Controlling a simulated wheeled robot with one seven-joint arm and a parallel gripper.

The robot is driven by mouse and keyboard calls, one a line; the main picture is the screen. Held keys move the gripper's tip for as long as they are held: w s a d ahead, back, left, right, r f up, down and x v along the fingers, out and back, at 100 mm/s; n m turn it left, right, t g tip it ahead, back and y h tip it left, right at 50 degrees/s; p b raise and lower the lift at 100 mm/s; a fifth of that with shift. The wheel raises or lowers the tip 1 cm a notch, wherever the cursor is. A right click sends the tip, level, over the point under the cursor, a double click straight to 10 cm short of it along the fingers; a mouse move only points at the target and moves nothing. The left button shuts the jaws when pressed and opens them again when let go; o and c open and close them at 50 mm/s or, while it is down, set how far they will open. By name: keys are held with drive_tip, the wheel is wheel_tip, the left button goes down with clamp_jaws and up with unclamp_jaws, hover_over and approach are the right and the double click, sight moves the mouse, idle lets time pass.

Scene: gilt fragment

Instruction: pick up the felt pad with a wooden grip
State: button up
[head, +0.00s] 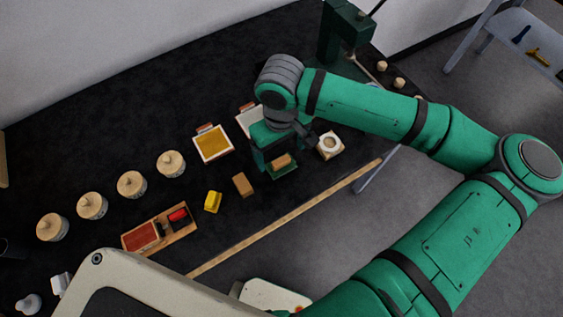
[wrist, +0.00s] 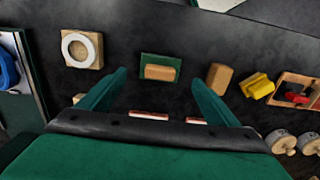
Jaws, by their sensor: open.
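The felt pad with a wooden grip is a dark green pad (head: 284,172) with a light wooden block on top, lying flat on the dark table. In the wrist view the green pad (wrist: 146,60) shows whole, with its wooden grip (wrist: 160,73) facing me. My gripper (wrist: 160,77) is open and empty. Its two green fingers point toward the pad, which appears between and just beyond the fingertips. In the head view my gripper (head: 272,158) is over the pad's left and far side and hides part of it. I cannot tell the exact height gap.
A wooden block with a white ring (head: 330,145) stands close to the right. A plain wooden block (head: 243,185), a yellow object (head: 213,202) and a wooden tray (head: 183,239) lie to the left. A yellow-filled tray (head: 213,145) and several round wooden pots are behind. A wooden strip edges the table front.

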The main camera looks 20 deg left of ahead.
sight(281, 160)
drive_tip(key=shift+f, duration=2.8)
drive_tip(key=c, duration=1.1)
